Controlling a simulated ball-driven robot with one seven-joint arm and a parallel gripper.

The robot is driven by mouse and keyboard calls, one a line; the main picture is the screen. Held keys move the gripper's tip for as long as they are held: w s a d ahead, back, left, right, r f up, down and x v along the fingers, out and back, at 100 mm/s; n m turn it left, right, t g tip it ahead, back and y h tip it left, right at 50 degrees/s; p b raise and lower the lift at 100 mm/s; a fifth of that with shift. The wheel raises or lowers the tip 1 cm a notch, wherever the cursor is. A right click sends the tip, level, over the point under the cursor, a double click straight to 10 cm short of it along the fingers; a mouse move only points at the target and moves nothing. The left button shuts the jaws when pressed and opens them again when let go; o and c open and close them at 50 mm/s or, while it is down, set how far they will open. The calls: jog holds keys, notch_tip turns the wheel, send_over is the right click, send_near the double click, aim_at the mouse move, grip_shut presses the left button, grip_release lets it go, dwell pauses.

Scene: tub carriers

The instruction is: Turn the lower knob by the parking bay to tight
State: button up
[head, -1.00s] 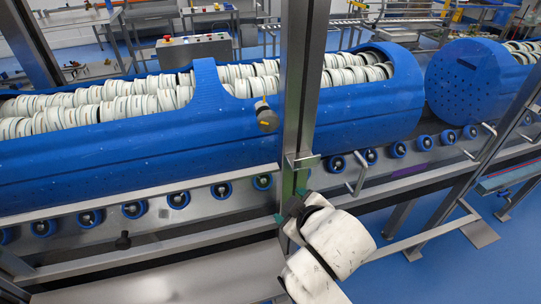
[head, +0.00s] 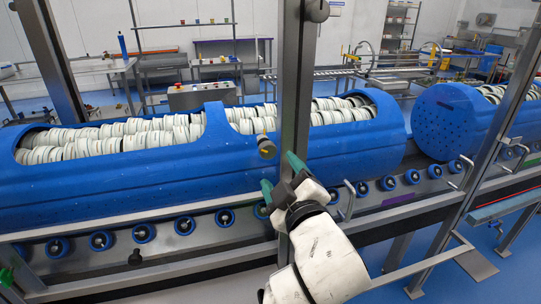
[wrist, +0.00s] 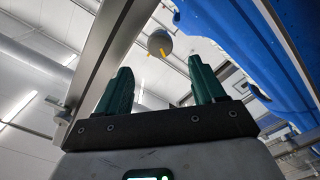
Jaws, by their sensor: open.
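A round grey-brown knob (head: 266,147) with a yellow mark on top shows just left of the steel post, in front of the blue tub carrier (head: 100,178). Another round knob (head: 316,10) is high on the post at the top edge of the head view. My gripper (head: 280,177) is open and empty, its green fingers by the post, below and right of the lower knob in the picture. In the wrist view, a grey knob (wrist: 160,42) with a yellow pointer shows beyond and between the open fingers, apart from them; I cannot tell which knob it is.
The steel post (head: 296,95) stands close to my gripper. A roller conveyor (head: 225,217) with blue wheels runs under the carrier. A small black knob (head: 135,257) sits on the front rail. A second blue carrier (head: 445,118) is to the right.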

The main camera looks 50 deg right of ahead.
aim_at(268, 153)
jog(key=p+x, duration=0.1)
jog(key=x, duration=0.6)
jog(key=shift+w+d, duration=0.25)
jog(key=shift+w, duration=0.1)
jog(key=c, duration=1.1)
jog(key=shift+o, duration=0.2)
jog(key=m+b, duration=0.1)
jog(key=m, duration=0.2)
jog(key=shift+f+b, duration=0.15)
jog(key=shift+b, duration=0.15)
jog(key=m+b, duration=0.2)
jog(key=m, duration=0.1)
jog(key=shift+m, duration=0.3)
jog(key=m+b, duration=0.2)
jog(key=m, duration=0.3)
jog(key=shift+m+b, duration=0.3)
